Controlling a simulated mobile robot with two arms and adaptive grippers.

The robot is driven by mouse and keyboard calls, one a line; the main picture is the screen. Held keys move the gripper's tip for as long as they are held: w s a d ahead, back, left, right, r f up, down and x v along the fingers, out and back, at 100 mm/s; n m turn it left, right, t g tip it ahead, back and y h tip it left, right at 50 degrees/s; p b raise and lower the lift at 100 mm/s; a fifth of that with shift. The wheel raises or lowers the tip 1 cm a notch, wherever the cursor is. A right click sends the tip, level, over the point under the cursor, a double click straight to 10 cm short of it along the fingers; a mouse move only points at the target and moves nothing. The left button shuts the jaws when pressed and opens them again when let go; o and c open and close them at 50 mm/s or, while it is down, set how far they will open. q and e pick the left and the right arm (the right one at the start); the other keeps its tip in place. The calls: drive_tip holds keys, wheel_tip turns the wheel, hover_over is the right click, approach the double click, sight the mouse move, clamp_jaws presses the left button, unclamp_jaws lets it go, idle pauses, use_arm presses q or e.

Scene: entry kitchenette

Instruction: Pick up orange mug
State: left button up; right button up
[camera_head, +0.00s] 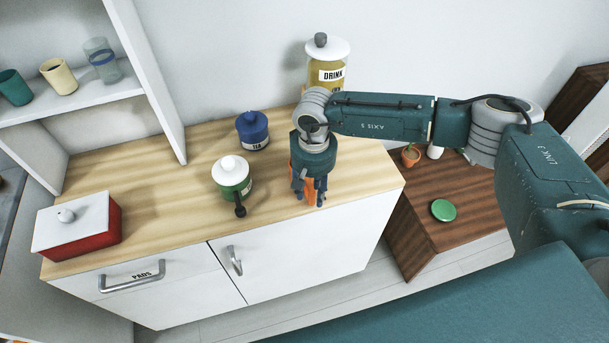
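My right gripper (309,196) points down over the right part of the wooden counter, near its front edge. Orange surface of what looks like the orange mug (310,188) shows between and beside the dark fingers. Most of it is hidden by the gripper, so its handle and rim cannot be made out. The fingers are around or directly in front of the orange surface; whether they press on it cannot be told. My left gripper is not in view.
Left of the gripper stand a green jar (232,178) with a dark-handled thing before it, and a blue TEA jar (252,131). A yellow DRINK jar (326,68) stands behind. A red box (85,228) is at far left.

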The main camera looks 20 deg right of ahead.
drive_tip(key=shift+f, duration=0.7)
clamp_jaws()
drive_tip(key=shift+r, duration=0.1)
drive_tip(key=shift+w+r, duration=0.1)
